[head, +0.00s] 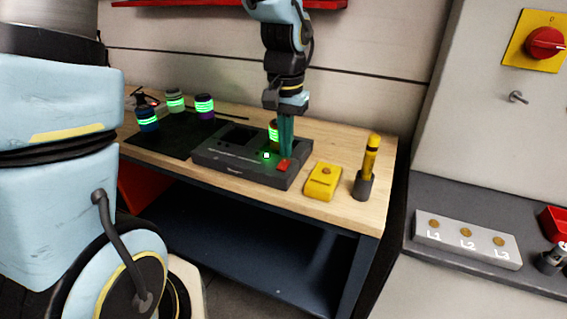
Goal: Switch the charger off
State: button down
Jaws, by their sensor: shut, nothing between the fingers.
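The charger (235,160) is a dark grey block on the wooden workbench. The charger's other slots look dark and empty.
A yellow box (323,181) and a yellow tool in a dark holder (366,175) stand right of the charger. Several banded jars, one purple (205,108), stand at the back left by a black mat (172,140). A grey cabinet (495,110) rises at right.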

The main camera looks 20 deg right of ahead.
aim_at(285, 161)
jog(key=shift+f+b, duration=0.6)
jog(key=shift+f, duration=0.35)
dwell(0.9)
jog(key=shift+r, duration=0.1)
jog(key=shift+r+p, duration=3.15)
jog(key=shift+r, duration=0.35)
